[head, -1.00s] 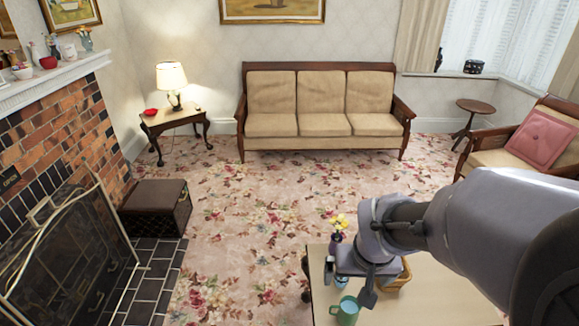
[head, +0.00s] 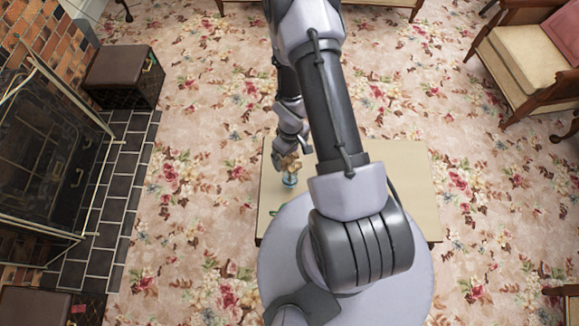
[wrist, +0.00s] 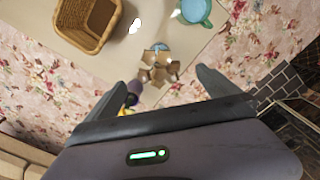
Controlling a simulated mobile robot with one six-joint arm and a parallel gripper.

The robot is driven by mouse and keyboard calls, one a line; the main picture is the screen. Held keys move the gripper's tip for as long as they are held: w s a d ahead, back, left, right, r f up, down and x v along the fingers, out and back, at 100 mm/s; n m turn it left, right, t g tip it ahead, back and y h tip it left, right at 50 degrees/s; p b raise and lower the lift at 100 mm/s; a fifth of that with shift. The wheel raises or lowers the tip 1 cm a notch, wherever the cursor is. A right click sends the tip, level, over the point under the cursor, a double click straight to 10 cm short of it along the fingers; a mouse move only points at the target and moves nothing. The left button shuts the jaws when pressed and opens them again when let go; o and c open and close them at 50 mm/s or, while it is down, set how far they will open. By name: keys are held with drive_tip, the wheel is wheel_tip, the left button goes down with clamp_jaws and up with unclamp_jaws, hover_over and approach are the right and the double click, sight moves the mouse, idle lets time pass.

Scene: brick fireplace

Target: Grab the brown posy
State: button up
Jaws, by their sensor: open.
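The brown posy (head: 289,163) shows as a bunch of brown petals in a small light-blue vase (head: 289,181) on the table's left part. In the wrist view the brown posy (wrist: 160,70) lies just ahead of the gap between my fingers. My gripper (wrist: 163,86) is open and empty, with one finger on each side of the gap. In the head view my gripper (head: 291,143) is close above the posy; whether it touches cannot be told.
The pale table (head: 405,165) also holds a wicker basket (wrist: 88,22) and a teal mug (wrist: 194,11). A purple vase with yellow flowers (wrist: 131,99) is close to the left finger in the wrist view. A dark box (head: 124,76) stands by the hearth.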

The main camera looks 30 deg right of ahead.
sight(290, 172)
wheel_tip(290, 172, down, 11)
drive_tip(key=b, duration=0.9)
drive_tip(key=shift+d, duration=0.15)
drive_tip(key=shift+r, duration=0.3)
drive_tip(key=c, duration=1.4)
drive_tip(key=shift+r, duration=0.1)
